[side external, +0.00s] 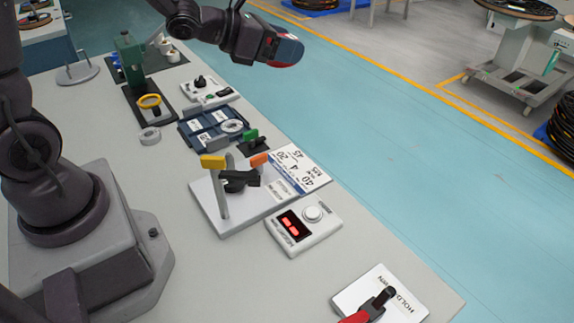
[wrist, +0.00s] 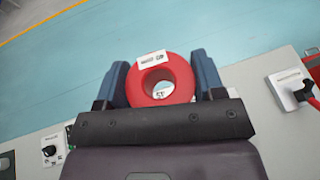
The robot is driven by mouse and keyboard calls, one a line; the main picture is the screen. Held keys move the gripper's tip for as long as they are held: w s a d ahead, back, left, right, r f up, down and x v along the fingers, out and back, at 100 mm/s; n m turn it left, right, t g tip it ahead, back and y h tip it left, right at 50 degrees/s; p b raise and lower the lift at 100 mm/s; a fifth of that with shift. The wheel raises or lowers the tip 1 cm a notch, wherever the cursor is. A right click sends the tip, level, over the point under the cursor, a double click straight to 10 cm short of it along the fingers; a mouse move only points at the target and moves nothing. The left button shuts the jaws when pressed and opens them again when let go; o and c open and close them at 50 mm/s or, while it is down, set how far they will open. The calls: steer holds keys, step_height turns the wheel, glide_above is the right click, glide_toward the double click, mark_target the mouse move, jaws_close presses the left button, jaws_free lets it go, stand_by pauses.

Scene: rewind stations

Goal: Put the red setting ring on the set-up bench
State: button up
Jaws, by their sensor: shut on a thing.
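The red setting ring (wrist: 180,83) sits between the two blue fingers of my gripper (wrist: 160,80) in the wrist view. It is thick and round with a central hole and carries a white label on its far rim. My gripper (side external: 284,51) is shut on it and held high, past the long edge of the grey bench, above the blue floor. In the side view the fingers hide most of the ring. No label tells which surface is the set-up bench; a second bench (side external: 42,32) shows at the top left.
The grey bench (side external: 180,230) holds a white plate with a clamp (side external: 222,205), a red-display box (side external: 303,226), a lever plate (side external: 382,300), a blue tray (side external: 200,137) and a green post (side external: 130,58). A wheeled stand (side external: 510,80) and reels are across the floor.

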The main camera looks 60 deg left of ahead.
steer(key=d+r+m+h, duration=0.1)
steer(key=d+r, duration=0.2)
steer(key=r, duration=0.4)
steer(key=s+f+m+g+h, duration=0.6)
steer(key=s+m+g+h, duration=0.3)
steer(key=m+g, duration=0.35)
step_height(320, 180, up, 6)
steer(key=m+g+y, duration=1.2)
steer(key=m+y, duration=0.9)
steer(key=m, duration=0.6)
glide_above(129, 174)
step_height(129, 174, down, 35)
steer(key=shift+d+f, duration=0.1)
steer(key=shift+f, duration=0.05)
